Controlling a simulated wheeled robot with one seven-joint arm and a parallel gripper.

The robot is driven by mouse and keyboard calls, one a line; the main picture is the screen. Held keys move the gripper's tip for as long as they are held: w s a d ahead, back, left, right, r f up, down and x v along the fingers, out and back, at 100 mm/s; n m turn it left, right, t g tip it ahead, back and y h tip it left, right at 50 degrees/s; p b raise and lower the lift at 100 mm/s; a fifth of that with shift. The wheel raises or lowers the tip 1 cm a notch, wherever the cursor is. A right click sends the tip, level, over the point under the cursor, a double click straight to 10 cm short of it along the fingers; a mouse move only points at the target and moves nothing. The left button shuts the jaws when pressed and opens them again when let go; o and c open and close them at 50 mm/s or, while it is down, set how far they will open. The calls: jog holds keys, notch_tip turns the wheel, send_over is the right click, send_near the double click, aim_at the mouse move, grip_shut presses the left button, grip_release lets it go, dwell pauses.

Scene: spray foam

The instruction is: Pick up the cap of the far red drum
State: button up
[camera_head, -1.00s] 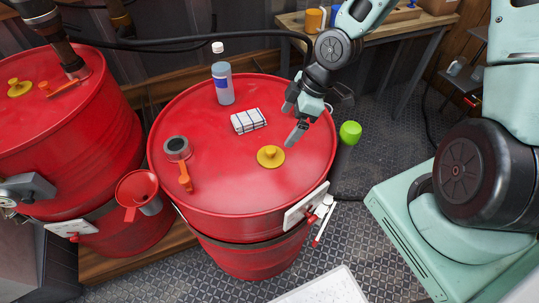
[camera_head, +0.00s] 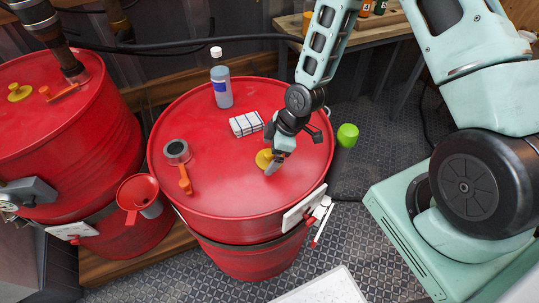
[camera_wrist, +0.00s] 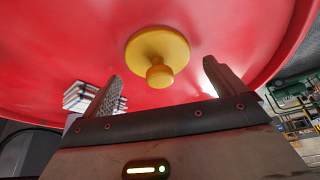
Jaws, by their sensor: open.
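Two red drums stand side by side, one at the left (camera_head: 60,145) and one in the middle (camera_head: 225,190). The left drum has a yellow knobbed cap (camera_head: 19,92) on its lid. The middle drum has a similar yellow cap (camera_head: 263,157), partly hidden by my gripper (camera_head: 271,158). My gripper is open and empty, low over the middle drum's lid at that cap. In the wrist view, this cap (camera_wrist: 158,48) lies ahead between the two fingertips (camera_wrist: 160,75), with clear space on both sides. I see no contact.
A red funnel (camera_head: 138,191) sits between the drums. A green-topped bottle (camera_head: 346,137) stands to the right.

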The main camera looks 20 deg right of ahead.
jog(key=shift+a+f, duration=0.1)
jog(key=shift+f, duration=0.25)
jog(key=c, duration=1)
